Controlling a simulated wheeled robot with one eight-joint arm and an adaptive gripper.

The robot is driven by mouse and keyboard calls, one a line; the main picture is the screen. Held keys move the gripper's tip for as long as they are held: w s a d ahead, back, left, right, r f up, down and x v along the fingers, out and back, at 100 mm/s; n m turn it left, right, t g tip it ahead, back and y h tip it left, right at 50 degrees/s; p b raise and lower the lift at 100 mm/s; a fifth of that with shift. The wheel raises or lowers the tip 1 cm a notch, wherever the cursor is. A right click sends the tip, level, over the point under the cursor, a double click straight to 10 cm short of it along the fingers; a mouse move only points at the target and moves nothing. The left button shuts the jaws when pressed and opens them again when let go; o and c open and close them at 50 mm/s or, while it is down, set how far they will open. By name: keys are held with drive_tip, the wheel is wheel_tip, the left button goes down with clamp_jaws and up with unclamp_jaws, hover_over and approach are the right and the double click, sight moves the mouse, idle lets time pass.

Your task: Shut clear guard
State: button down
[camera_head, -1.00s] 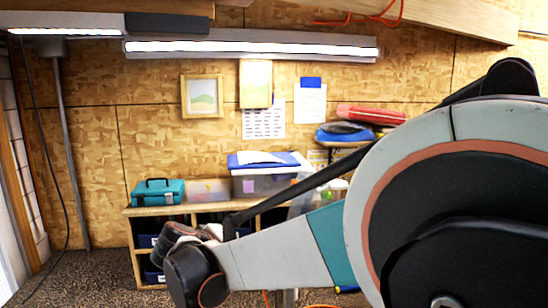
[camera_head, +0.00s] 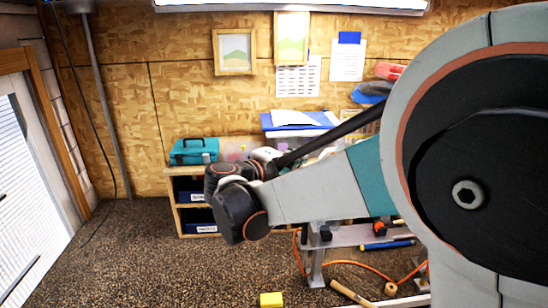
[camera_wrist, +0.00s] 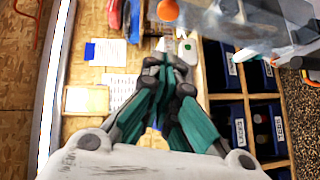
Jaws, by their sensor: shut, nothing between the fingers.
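My gripper (camera_wrist: 166,50) shows in the wrist view with its teal and dark fingers drawn together and nothing between them. A see-through, smoky panel (camera_wrist: 225,25) at the upper right of the wrist view looks like the clear guard. It is to the right of the fingertips and apart from them in the picture. Its hinge and how far it is open cannot be told. In the head view I cannot make out the guard, and my large arm covers the right side.
Shelving with blue bins (camera_wrist: 238,130) stands against the wall. A low metal bench (camera_head: 345,236) is partly behind my arm, with an orange cord (camera_head: 345,264) below. A yellow block (camera_head: 271,299) lies on the floor. The floor at left, by the door (camera_head: 25,160), is clear.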

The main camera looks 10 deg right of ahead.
drive_tip(key=w+d+f, duration=0.1)
drive_tip(key=w+d, duration=0.1)
drive_tip(key=d, duration=0.4)
drive_tip(key=shift+w+d+f, duration=0.15)
drive_tip(key=shift+w+d, duration=0.05)
drive_tip(key=shift+d, duration=0.15)
